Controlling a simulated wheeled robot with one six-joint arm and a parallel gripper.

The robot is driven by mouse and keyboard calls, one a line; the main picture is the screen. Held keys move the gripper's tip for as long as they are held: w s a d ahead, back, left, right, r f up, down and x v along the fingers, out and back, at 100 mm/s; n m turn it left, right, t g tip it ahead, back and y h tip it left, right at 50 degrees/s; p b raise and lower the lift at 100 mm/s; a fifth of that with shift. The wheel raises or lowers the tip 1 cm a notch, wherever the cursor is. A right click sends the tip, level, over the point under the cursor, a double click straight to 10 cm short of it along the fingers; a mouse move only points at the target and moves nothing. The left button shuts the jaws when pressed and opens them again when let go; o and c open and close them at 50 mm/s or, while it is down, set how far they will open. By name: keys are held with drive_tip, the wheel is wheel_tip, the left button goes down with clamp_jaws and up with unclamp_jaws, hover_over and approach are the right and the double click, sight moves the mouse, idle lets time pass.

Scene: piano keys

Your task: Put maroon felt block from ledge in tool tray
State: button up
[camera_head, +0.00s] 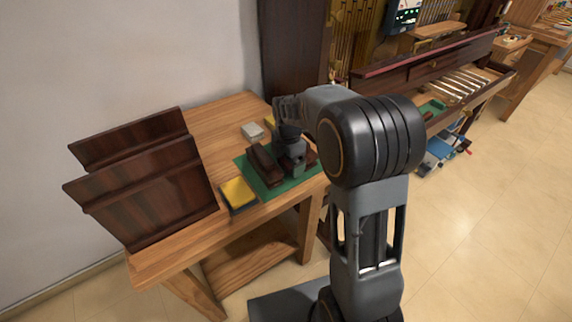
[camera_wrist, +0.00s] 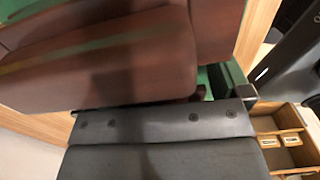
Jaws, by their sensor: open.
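My gripper (camera_head: 291,170) is open and points down over a green mat (camera_head: 248,178) on the wooden workbench. A dark brown, reddish piece (camera_head: 264,163) stands on the mat just left of my gripper, and more of the same colour shows to its right. In the wrist view a large brown-maroon surface (camera_wrist: 110,60) lies very close to the camera, above the dark grey edge of my gripper. I cannot tell whether this is the maroon felt block, nor whether the fingers touch it. A wooden compartmented tray (camera_wrist: 265,124) shows at the lower right; I cannot tell if it is the tool tray.
A dark shallow box with a yellow top (camera_head: 238,193) sits at the bench's front edge. A small pale block (camera_head: 252,131) lies behind the mat. Dark wooden panels (camera_head: 150,190) lean on the left of the bench. An open piano keyboard frame (camera_head: 455,80) stands at right.

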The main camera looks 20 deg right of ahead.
drive_tip(key=shift+c, duration=0.4)
drive_tip(key=c, duration=1)
